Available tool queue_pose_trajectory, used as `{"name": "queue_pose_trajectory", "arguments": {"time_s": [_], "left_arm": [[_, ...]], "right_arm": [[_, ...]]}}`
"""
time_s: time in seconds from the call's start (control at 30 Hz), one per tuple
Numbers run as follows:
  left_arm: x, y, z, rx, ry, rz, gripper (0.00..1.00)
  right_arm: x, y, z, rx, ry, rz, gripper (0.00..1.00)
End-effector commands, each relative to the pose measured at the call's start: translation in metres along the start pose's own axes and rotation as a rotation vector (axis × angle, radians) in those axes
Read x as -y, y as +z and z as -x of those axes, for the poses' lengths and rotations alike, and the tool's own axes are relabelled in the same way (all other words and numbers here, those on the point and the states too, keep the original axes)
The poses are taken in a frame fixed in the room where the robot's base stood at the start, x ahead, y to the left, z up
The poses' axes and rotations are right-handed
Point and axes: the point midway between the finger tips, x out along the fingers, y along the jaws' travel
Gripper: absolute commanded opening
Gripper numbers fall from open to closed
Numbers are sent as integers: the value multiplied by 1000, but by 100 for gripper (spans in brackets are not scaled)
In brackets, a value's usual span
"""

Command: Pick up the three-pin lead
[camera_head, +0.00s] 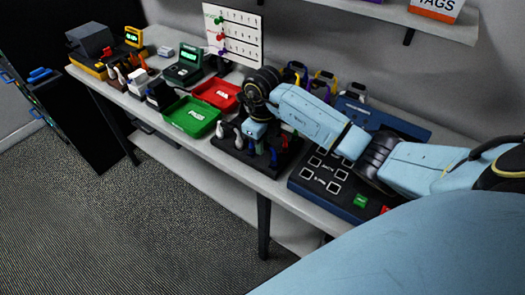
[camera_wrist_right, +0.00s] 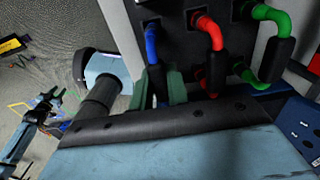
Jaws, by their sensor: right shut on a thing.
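A black rack (camera_head: 230,158) stands on the bench below my right gripper (camera_head: 256,130) and holds several coloured leads. In the right wrist view, a blue lead (camera_wrist_right: 152,45), a red lead (camera_wrist_right: 208,30) and a green lead (camera_wrist_right: 272,14) curve out of the dark rack. My right gripper (camera_wrist_right: 159,88) is shut on the blue lead, around its dark lower end, which the fingers partly hide. The pins do not show, so I cannot tell which lead is the three-pin one.
A green tray (camera_head: 192,127) and a red tray (camera_head: 226,85) lie left of the rack. A dark blue board with square outlines (camera_head: 320,175) lies to its right, under my right arm. A white pegboard (camera_head: 240,32) stands behind. The bench's front edge is close.

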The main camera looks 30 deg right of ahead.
Motion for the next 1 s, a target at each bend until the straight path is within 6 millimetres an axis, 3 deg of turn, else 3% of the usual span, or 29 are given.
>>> {"name": "queue_pose_trajectory", "arguments": {"time_s": [0.17, 0.6, 1.0], "left_arm": [[0, 0, 0, 0, 0, 0, 36], [0, 0, -2, 0, 0, 0, 36], [0, -1, 13, 0, 0, -1, 36]], "right_arm": [[1, 1, 6, 2, -1, 0, 0], [1, 1, 85, 3, -3, 0, 0], [0, 0, 119, 0, -1, 0, 0]]}}
